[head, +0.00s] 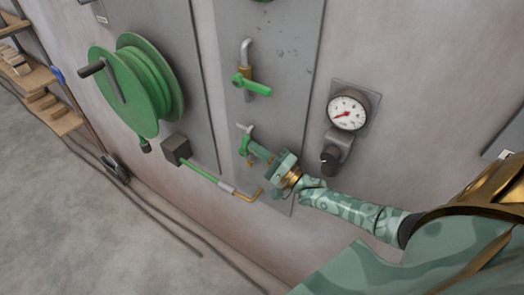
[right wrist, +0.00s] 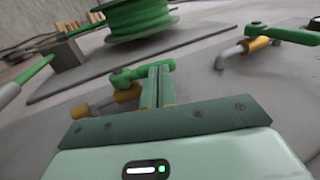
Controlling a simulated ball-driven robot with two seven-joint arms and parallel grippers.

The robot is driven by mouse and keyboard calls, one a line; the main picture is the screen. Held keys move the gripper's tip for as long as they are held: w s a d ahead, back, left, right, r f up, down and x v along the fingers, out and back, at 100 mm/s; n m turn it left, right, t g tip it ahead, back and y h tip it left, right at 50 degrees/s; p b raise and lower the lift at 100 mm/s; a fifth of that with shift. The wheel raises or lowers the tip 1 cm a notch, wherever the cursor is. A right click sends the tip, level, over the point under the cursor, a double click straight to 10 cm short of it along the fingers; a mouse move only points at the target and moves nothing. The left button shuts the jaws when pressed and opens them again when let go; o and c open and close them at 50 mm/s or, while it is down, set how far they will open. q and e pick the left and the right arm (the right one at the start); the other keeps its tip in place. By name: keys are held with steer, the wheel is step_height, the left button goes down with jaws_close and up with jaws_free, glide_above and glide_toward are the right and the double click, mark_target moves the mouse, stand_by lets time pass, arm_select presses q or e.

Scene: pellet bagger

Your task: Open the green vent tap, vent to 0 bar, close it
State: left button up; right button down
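A lower green tap (head: 245,147) sits on the grey wall panel, and its green lever (right wrist: 132,75) and brass body (right wrist: 128,94) show in the right wrist view. An upper green tap (head: 252,85) is on the same panel and shows at the right of the wrist view (right wrist: 290,36). My right gripper (head: 258,150) is at the lower tap, its fingers (right wrist: 158,86) nearly together, tips against the lever's end. The lever runs across the tips; I see none of it clamped between them. The pressure gauge (head: 347,111) has a red needle pointing lower left; its numbers are too small to read. My left gripper is out of view.
A green hose reel (head: 140,85) is mounted left of the taps, with a grey box (head: 176,149) and green pipe (head: 200,172) below. Shelves (head: 40,85) stand far left. Hoses lie on the floor.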

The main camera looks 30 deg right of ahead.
steer(key=shift+w+a+r, duration=0.2)
steer(key=shift+w+r, duration=0.3)
steer(key=shift+r, duration=0.1)
stand_by(0.4)
steer(key=b+v, duration=0.3)
steer(key=v, duration=1.2)
steer(key=s+f+n+g+h+b, duration=0.2)
steer(key=s+f+n+g+b, duration=0.1)
steer(key=f, duration=1)
steer(key=s+f+n+g+h+b, duration=0.2)
steer(key=s+f+g+b, duration=0.15)
steer(key=f, duration=0.85)
steer(key=s+f+n+g+h+b, duration=0.2)
steer(key=f+n+h+b, duration=0.15)
steer(key=f, duration=0.95)
steer(key=s+a+f+n+g+b, duration=0.4)
steer(key=s+f+g, duration=0.1)
steer(key=s+f, duration=0.6)
steer(key=s+a+f+n+g+b, duration=0.4)
steer(key=s+f, duration=0.7)
steer(key=s, duration=0.3)
steer(key=shift+s+a+f+n+g+h, duration=0.2)
steer(key=shift+s+a+n+g+h, duration=0.2)
steer(key=shift+a+g, duration=0.45)
